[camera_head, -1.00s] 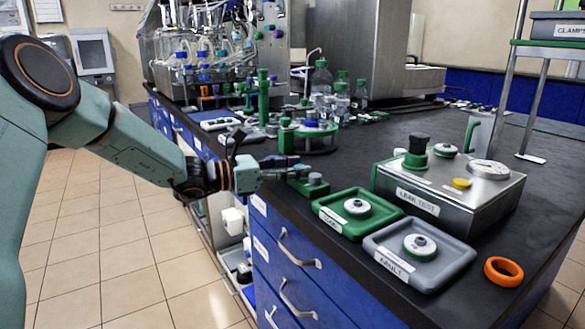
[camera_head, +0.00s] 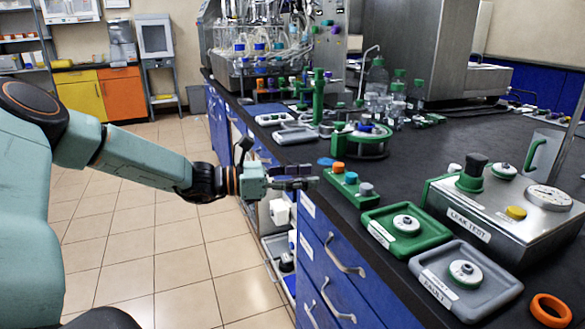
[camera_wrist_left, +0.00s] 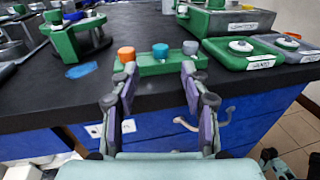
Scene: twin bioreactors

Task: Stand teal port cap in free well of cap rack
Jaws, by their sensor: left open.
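The green cap rack (camera_head: 352,190) stands near the bench's front edge and also shows in the left wrist view (camera_wrist_left: 150,68). It holds an orange cap (camera_wrist_left: 126,54), a blue-teal cap (camera_wrist_left: 160,51) in the middle and a grey cap (camera_wrist_left: 190,47). I cannot make out an empty well. The blue-teal cap also shows in the head view (camera_head: 351,177). My left gripper (camera_head: 313,177) is open and empty, at the bench edge just left of the rack. In the wrist view its fingers (camera_wrist_left: 159,76) point at the rack, apart on either side of the middle cap's line. My right gripper is out of view.
A green tray (camera_head: 406,232) and a grey tray (camera_head: 440,278), each with a round white part, lie right of the rack. A leak-test box (camera_head: 490,225) stands behind them. A green round stand (camera_head: 360,148) and a flat blue patch (camera_wrist_left: 80,71) are left of the rack.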

